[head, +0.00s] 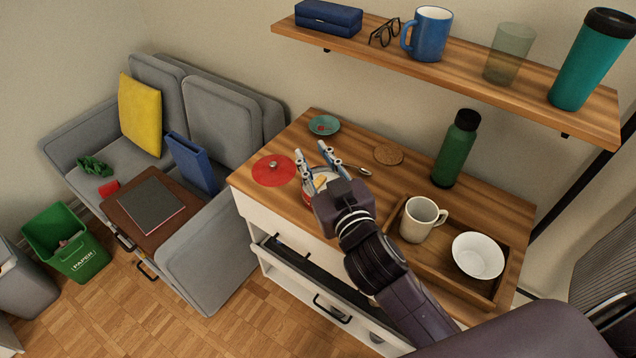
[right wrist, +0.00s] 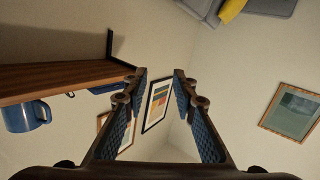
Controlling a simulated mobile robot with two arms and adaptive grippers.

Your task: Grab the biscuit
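My right gripper (head: 311,153) is open above the left part of the wooden desk top. Its blue-padded fingers point towards the wall, and they also show apart in the right wrist view (right wrist: 159,76) with nothing between them. A red and white container stands below the gripper, mostly hidden by it. A small tan piece (head: 320,182) shows there between the fingers; it may be the biscuit, but I cannot tell for sure. A red lid with a knob (head: 273,170) lies to the left of the container. My left gripper is not in view.
A green bottle (head: 456,149), cork coaster (head: 388,154), spoon (head: 353,168) and teal dish (head: 324,126) stand behind. A shelf (head: 465,65) hangs above. A drawer (head: 325,280) is partly open.

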